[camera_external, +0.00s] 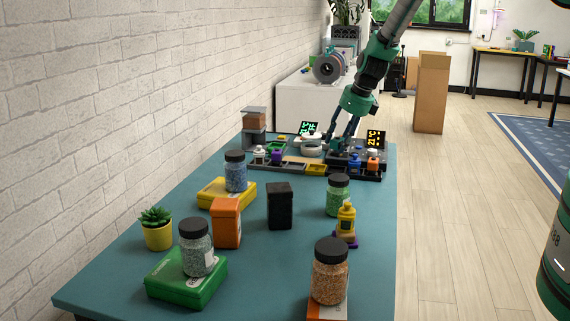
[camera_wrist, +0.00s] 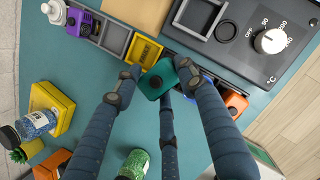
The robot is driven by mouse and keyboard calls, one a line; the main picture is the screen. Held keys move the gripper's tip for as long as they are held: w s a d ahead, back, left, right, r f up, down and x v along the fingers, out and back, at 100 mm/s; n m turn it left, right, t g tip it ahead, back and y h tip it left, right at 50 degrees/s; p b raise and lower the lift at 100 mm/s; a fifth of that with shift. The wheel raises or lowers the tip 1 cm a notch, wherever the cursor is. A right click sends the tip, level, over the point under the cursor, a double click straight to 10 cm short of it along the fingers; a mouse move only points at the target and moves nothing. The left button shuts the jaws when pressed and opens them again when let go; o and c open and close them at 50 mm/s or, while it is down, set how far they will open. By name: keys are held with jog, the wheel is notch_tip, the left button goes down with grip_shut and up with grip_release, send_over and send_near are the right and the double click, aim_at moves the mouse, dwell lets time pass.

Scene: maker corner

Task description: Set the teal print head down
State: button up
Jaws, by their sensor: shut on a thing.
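The teal print head (camera_wrist: 158,80) is in the wrist view, between the fingers of my gripper (camera_wrist: 158,72). My gripper is shut on it, close to the front edge of the rack, just below a yellow-marked slot (camera_wrist: 145,50). I cannot tell whether the head touches anything under it.
An orange head (camera_wrist: 237,103) sits right of my fingers, and a purple head (camera_wrist: 84,22) stands in the rack at left. A panel with a dial (camera_wrist: 270,41) is behind. Jars, boxes and a plant (camera_external: 157,228) fill the table's (camera_external: 110,276) nearer part.

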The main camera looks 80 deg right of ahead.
aim_at(338, 156)
jog(key=shift+f, duration=1.15)
jog(key=shift+f+b, duration=0.75)
jog(key=shift+f, duration=1.1)
jog(key=shift+f, duration=0.1)
jog(key=o, duration=1.3)
jog(key=shift+c, duration=0.2)
jog(key=p+v, duration=0.2)
jog(key=v, duration=1)
jog(key=shift+p, duration=0.3)
